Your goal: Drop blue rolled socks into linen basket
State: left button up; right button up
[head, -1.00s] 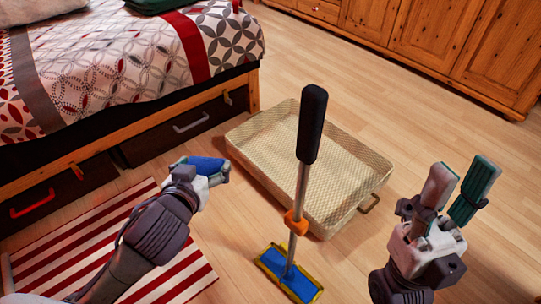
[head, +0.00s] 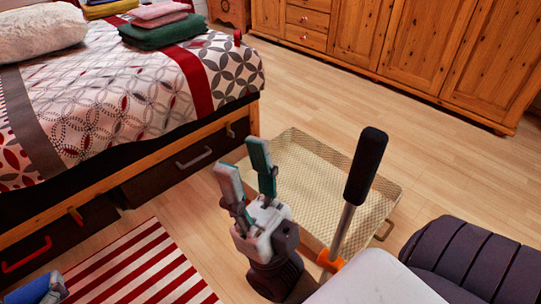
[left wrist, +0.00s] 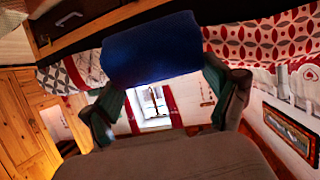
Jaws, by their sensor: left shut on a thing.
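The blue rolled socks (left wrist: 152,48) are held between the fingers of my left gripper (left wrist: 165,100), which is shut on them. In the head view the socks (head: 30,289) show only in part at the bottom left corner, over the floor by the striped rug. The linen basket (head: 384,195) is a low, wide, cream woven tray on the floor, and its inside looks empty where it shows. My right gripper (head: 246,180) is open and empty, in front of the basket's left part and hiding some of it.
A mop-like tool with a black handle (head: 366,165) stands in front of the basket's right side. The bed (head: 120,95) with drawers is at left, carrying folded towels (head: 155,30). A red-striped rug (head: 140,265) lies in front. Wooden cabinets (head: 400,45) line the back; floor before them is clear.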

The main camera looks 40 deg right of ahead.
aim_at(308, 193)
jog(key=i+u, duration=0.25)
jog(key=u, duration=0.2)
jog(key=i+z, duration=0.25)
jog(key=i, duration=0.3)
jog(key=i+z, duration=0.45)
jog(key=i+j+z, duration=0.15)
jog(key=z, duration=0.25)
jog(key=i+z, duration=0.1)
jog(key=z, duration=0.35)
jog(key=i+z, duration=0.1)
jog(key=z, duration=0.35)
jog(key=i+z, duration=0.1)
jog(key=z, duration=0.35)
jog(key=i+z, duration=0.1)
jog(key=z, duration=0.35)
jog(key=j+z, duration=0.1)
jog(key=z, duration=0.35)
jog(key=i+j+z, duration=0.15)
jog(key=z, duration=0.25)
